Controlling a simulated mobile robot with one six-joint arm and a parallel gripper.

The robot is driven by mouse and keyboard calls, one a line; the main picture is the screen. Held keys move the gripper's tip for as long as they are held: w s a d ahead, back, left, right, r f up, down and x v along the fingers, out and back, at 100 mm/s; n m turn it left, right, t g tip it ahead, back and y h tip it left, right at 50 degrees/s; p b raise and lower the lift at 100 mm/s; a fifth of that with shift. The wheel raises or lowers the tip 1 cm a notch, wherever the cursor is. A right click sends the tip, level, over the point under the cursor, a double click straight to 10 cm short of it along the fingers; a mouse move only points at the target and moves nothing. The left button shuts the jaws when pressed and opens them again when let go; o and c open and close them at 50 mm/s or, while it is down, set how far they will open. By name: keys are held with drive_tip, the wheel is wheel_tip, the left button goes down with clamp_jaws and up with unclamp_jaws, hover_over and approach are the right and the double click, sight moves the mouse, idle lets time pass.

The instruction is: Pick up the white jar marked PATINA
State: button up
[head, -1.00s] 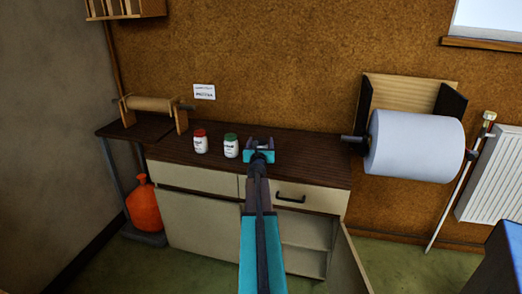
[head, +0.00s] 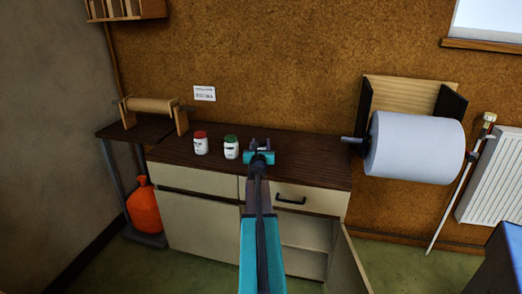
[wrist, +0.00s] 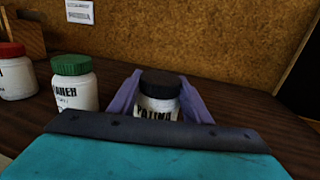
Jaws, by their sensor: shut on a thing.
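The white jar marked PATINA (wrist: 158,106) has a black lid and stands upright between the fingers in the wrist view. My gripper (wrist: 160,100) is shut on it, with one purple finger against each side. The jar's lower part is hidden behind the gripper body. In the head view my gripper (head: 260,146) is at the counter, right of the other jars, and the PATINA jar is mostly hidden there. I cannot tell whether the jar's base touches the counter.
A green-lidded white jar (head: 231,147) stands close left of my gripper, and a red-lidded jar (head: 201,143) is farther left. The dark counter (head: 310,165) is clear to the right. A large paper roll (head: 415,147) is at right. A cabinet door (head: 345,265) hangs open below.

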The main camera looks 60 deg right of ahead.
drive_tip(key=shift+r, duration=0.15)
drive_tip(key=shift+r+p, duration=0.95)
drive_tip(key=shift+r, duration=0.8)
drive_tip(key=s+a+b, duration=0.3)
drive_tip(key=s, duration=0.4)
drive_tip(key=s+a+r+b, duration=0.1)
drive_tip(key=s+a+b, duration=0.2)
drive_tip(key=s, duration=0.4)
drive_tip(key=shift+s, duration=0.4)
